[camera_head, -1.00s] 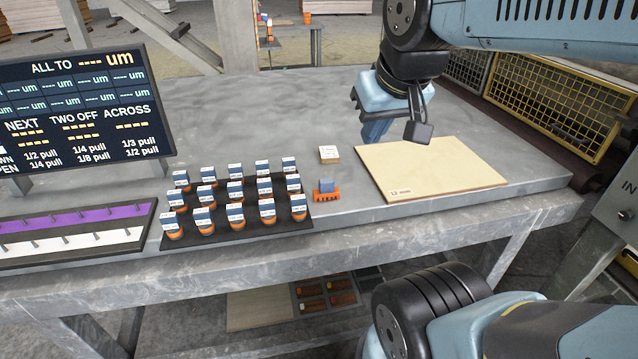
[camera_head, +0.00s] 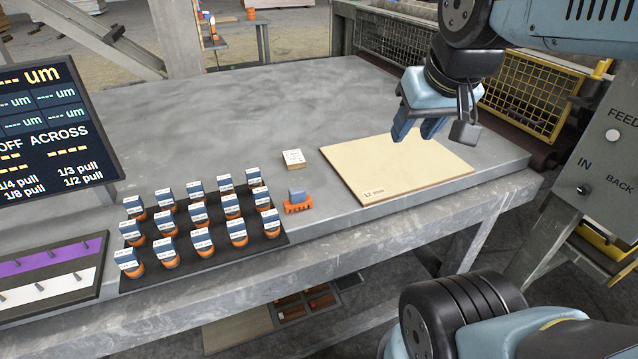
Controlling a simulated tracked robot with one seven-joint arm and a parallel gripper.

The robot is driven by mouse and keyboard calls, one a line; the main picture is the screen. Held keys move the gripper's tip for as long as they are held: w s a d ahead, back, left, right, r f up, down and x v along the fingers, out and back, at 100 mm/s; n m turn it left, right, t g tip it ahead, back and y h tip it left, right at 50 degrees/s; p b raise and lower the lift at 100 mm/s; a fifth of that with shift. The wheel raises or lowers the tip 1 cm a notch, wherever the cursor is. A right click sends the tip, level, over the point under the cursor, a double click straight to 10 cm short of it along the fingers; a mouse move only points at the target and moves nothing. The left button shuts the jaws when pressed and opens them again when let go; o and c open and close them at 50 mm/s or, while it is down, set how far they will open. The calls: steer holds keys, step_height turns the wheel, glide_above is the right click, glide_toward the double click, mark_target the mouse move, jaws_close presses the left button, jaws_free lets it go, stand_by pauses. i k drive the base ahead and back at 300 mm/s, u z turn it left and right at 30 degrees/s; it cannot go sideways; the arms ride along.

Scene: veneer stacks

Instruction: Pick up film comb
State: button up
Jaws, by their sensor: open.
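The film comb appears to be the small orange toothed piece (camera_head: 298,206) with a blue-grey block on top. It stands on the grey table between the rack of orange-and-blue pieces and the veneer board. My gripper (camera_head: 418,132) hangs above the back part of the veneer board, to the right of and farther back than the comb. Its blue fingers point down, apart and empty. Nothing covers the comb.
A dark rack (camera_head: 262,243) holds several orange-based, blue-topped pieces left of the comb. A white labelled block (camera_head: 293,158) lies behind it. The pale veneer board (camera_head: 390,175) lies to the right. A display (camera_head: 50,130) stands at left. The back of the table is clear.

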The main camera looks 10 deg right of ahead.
mark_target(298, 197)
steer(key=u, duration=0.5)
steer(key=i, duration=0.1)
steer(key=z, duration=2.3)
steer(key=k, duration=2.45)
steer(key=u, duration=1)
steer(key=i, duration=1)
steer(key=u, duration=0.05)
